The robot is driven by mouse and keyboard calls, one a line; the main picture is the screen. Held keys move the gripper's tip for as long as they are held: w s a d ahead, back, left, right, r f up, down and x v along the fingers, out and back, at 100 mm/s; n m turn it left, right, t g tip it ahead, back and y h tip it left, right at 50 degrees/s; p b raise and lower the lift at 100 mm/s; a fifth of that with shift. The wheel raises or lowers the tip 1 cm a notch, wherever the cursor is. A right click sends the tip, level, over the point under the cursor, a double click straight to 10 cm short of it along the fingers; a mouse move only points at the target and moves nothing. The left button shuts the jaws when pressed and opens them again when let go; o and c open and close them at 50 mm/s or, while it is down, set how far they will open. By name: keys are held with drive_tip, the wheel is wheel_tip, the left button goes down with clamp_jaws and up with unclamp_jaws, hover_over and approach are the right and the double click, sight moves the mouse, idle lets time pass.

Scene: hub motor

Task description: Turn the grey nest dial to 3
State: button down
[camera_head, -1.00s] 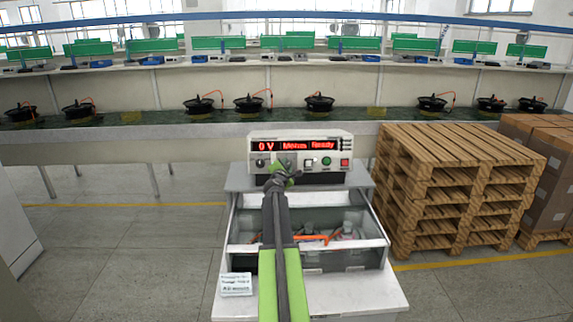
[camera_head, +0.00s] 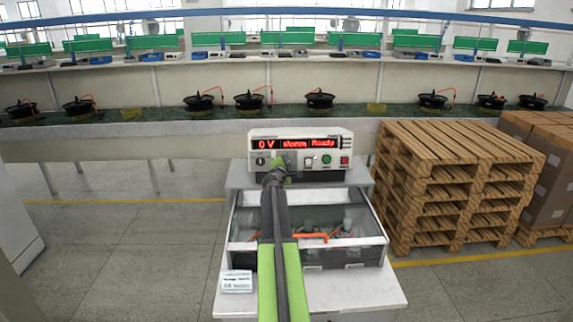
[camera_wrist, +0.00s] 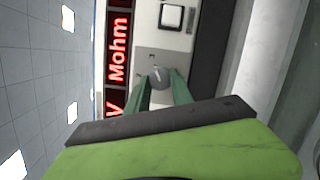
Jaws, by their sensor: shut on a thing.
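The grey nest dial (camera_wrist: 160,77) is a small round knob with a pale pointer mark, on a grey plate (camera_wrist: 165,58). It sits on the front panel of the white tester (camera_head: 301,136). My gripper (camera_wrist: 161,88) is shut on the dial, with one green finger on each side of it. In the head view my gripper (camera_head: 281,170) reaches the panel and hides most of the dial. The numbers around the dial are too small to read.
The tester's red display (camera_head: 294,144) reads "0 V Mohm Ready". A black knob (camera_head: 260,161) is left of the dial; a white switch (camera_wrist: 171,16), green button (camera_head: 326,159) and red button (camera_head: 345,160) are right. A clear-lidded box (camera_head: 345,258) stands in front. Pallets (camera_head: 455,190) are at the right.

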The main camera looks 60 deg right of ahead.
drive_tip(key=c, duration=1.1)
unclamp_jaws()
drive_tip(key=shift+a, duration=0.1)
drive_tip(key=p+v, duration=0.3)
drive_tip(key=v, duration=1.4)
drive_tip(key=shift+s+a+r, duration=0.1)
drive_tip(key=shift+s+a, duration=0.05)
